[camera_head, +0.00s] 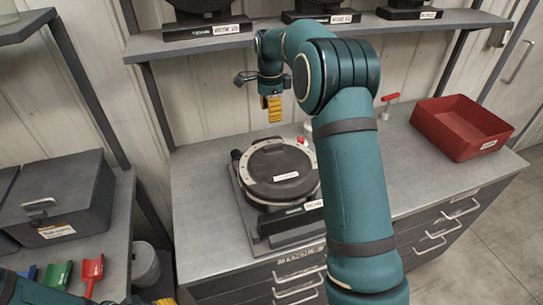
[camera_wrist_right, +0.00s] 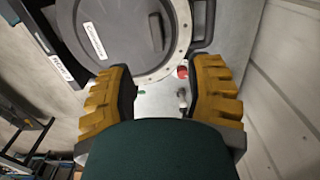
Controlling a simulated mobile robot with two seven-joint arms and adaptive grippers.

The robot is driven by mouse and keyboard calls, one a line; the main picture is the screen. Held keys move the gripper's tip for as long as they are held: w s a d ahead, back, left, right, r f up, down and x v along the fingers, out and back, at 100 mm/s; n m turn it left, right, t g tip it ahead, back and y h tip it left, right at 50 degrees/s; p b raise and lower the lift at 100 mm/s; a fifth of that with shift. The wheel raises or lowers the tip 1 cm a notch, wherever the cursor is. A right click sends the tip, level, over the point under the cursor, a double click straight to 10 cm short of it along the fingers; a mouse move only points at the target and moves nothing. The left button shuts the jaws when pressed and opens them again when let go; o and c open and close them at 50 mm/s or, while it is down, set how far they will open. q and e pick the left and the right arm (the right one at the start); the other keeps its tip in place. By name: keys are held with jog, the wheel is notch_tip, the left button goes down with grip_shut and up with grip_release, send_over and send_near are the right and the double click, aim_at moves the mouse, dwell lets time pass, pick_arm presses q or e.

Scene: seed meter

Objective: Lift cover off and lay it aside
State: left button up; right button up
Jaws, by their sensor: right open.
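The dark round cover (camera_head: 280,168) sits on the seed meter, inside a pale ring with bolts, on a dark base plate (camera_head: 248,205) on the workbench. It also shows in the right wrist view (camera_wrist_right: 125,35), with a white label and a raised handle bar. My right gripper (camera_head: 272,108) is open and empty above and behind the seed meter. In the right wrist view its yellow fingers (camera_wrist_right: 162,92) are spread wide, with the cover ahead of them and a small red knob (camera_wrist_right: 182,72) between. Only a yellow bit, apparently of my left gripper (camera_head: 165,301), shows at the bottom edge.
A red open tray (camera_head: 460,125) stands at the bench's right end, with a red-handled tool (camera_head: 389,100) left of it. My right arm hides part of the bench. A grey case (camera_head: 60,200) and coloured scoops (camera_head: 92,270) are on the left table. A shelf (camera_head: 190,45) hangs behind.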

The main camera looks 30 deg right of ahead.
send_over(273, 145)
jog(key=f, duration=0.8)
jog(key=shift+w+a+f, duration=0.15)
jog(key=shift+a, duration=0.1)
jog(key=f, duration=0.4)
jog(key=shift+s+d+b, duration=0.25)
jog(key=shift+s+b, duration=0.05)
jog(key=shift+f, duration=0.6)
grip_shut()
